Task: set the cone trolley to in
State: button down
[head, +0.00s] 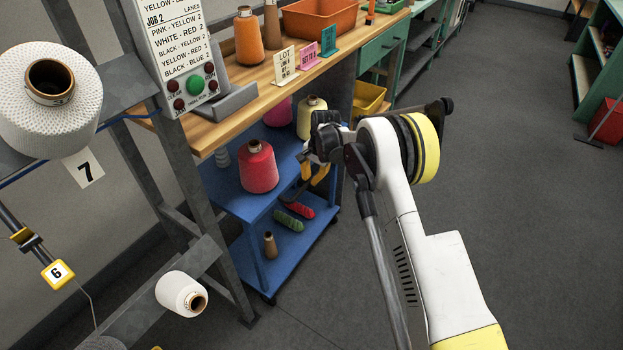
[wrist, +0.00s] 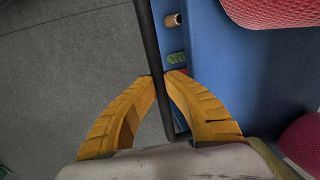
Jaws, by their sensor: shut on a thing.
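The blue cone trolley (head: 228,190) stands partly under the front of the wooden workbench, beside a grey metal frame. It carries a red cone (head: 259,170), a yellow cone (head: 311,117) and a pink cone on its upper shelf. My gripper (head: 313,177) is at the trolley's right end, largely covered by my own wrist. In the wrist view its two yellow fingers (wrist: 163,80) close around the dark bar of the trolley handle (wrist: 147,30). The blue shelf (wrist: 215,75) lies just right of the bar there.
The wooden workbench (head: 228,124) with cones, cards and an orange bin (head: 318,18) stands above the trolley. A grey frame (head: 222,255) is close on its left. A yellow bin (head: 368,98) sits behind. The grey floor (head: 530,220) on the right is clear.

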jog(key=shift+a, duration=0.25)
jog(key=c, duration=1.4)
grip_release()
jog(key=shift+w+a+f, duration=0.1)
jog(key=shift+w+f, duration=0.05)
jog(key=shift+d+r, duration=0.2)
jog(key=shift+r, duration=0.05)
notch_tip(320, 180, up, 11)
jog(key=s+d, duration=0.1)
jog(key=shift+s+d+r, duration=0.2)
jog(key=shift+d, duration=0.15)
